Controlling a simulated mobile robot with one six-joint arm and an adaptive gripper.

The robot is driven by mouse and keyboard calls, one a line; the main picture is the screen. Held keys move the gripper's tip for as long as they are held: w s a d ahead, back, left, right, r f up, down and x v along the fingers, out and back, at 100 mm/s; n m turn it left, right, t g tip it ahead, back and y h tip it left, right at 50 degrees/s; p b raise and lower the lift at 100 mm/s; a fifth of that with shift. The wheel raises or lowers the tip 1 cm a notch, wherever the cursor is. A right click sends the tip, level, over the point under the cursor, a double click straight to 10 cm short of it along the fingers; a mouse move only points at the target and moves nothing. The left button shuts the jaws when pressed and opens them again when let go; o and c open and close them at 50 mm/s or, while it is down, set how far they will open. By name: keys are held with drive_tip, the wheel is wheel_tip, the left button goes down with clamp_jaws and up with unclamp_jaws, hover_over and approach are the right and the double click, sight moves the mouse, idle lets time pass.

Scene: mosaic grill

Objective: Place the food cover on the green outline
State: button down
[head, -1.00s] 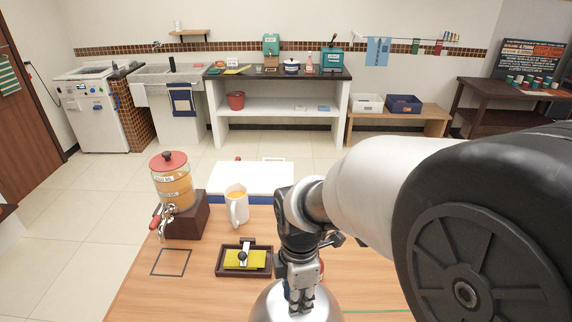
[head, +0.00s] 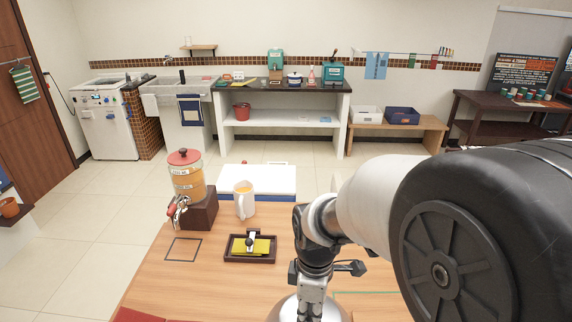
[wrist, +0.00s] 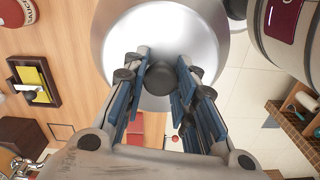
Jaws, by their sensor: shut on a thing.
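The food cover is a shiny metal dome (head: 296,309) with a dark round knob, low in the head view and partly cut off by the frame. In the wrist view the metal dome (wrist: 165,35) fills the top middle. My gripper (wrist: 160,85) is shut on the dark knob, with a blue-padded finger on each side. The green outline (head: 370,293) shows as a thin line on the wooden table, right of the dome; my arm hides much of it. I cannot tell whether the dome touches the table.
A dark tray with a yellow pad (head: 250,247), a white pitcher (head: 243,203) and a juice dispenser (head: 187,185) stand to the left on the table. A black square outline (head: 183,249) is bare. A white and blue box (head: 265,180) sits behind them.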

sight(344, 310)
drive_tip(key=w+d+f+m, duration=0.1)
drive_tip(key=d+m, duration=0.1)
drive_tip(key=m, duration=0.2)
drive_tip(key=w+d+f+m, duration=0.1)
drive_tip(key=d+f+m, duration=0.1)
drive_tip(key=m, duration=0.3)
drive_tip(key=w+d+f+m, duration=0.1)
drive_tip(key=d+f+m, duration=0.1)
drive_tip(key=d+m, duration=0.2)
drive_tip(key=shift+w+m, duration=0.3)
drive_tip(key=shift+m, duration=0.4)
drive_tip(key=shift+w+d+f+m, duration=0.1)
drive_tip(key=shift+d+f+m, duration=0.25)
drive_tip(key=shift+m, duration=0.35)
drive_tip(key=shift+w+d+r, duration=0.1)
drive_tip(key=shift+r, duration=0.1)
